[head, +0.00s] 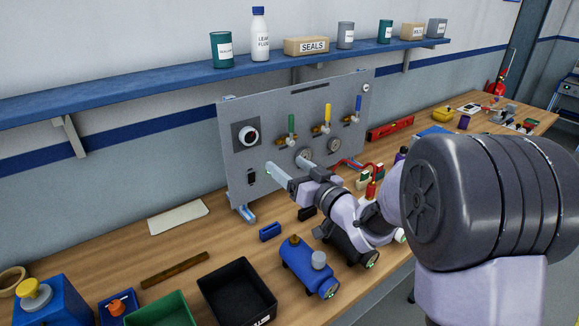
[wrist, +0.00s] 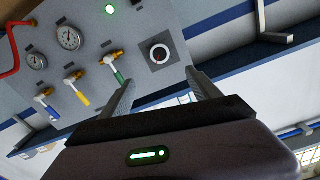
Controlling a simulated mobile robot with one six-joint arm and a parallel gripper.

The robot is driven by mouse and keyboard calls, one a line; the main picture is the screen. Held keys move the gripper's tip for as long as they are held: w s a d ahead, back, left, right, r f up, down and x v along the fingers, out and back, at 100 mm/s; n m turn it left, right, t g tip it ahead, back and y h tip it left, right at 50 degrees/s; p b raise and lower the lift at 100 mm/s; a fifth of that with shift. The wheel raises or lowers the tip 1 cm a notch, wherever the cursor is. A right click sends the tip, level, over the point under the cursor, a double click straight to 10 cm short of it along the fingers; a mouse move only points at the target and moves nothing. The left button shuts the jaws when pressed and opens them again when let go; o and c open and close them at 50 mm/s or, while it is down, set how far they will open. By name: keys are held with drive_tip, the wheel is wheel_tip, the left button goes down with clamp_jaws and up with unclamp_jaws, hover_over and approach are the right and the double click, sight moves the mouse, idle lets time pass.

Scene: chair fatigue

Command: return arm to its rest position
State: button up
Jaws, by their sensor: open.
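My gripper (head: 284,165) is open and empty in front of the lower part of the grey panel (head: 265,115) in the head view. In the wrist view my gripper (wrist: 160,80) shows two separate grey fingers with nothing between them. They point toward the panel (wrist: 95,45), which appears turned over there. Whether the fingertips touch the panel cannot be told. My arm reaches in from the right over the bench and hides part of the panel's lower right.
The panel has green (head: 291,124), yellow (head: 327,114) and blue (head: 358,104) valve handles. Below my arm are a blue tank (head: 300,262) and black bin (head: 232,300) on the wooden bench (head: 95,262). A blue shelf (head: 150,93) runs above. A red level (head: 390,128) lies behind.

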drive_tip(key=s+d+r+m+g+h+b, duration=0.1)
drive_tip(key=s+d+r+m+h+b, duration=0.1)
drive_tip(key=s+d+m+h, duration=0.6)
drive_tip(key=s+f+g+b, duration=0.1)
drive_tip(key=s+f+g, duration=0.3)
drive_tip(key=s, duration=1)
drive_tip(key=s+f+m+g+b, duration=0.1)
drive_tip(key=s+f+g, duration=0.3)
drive_tip(key=s, duration=1)
drive_tip(key=shift+s+f, duration=0.15)
drive_tip(key=shift+f, duration=0.15)
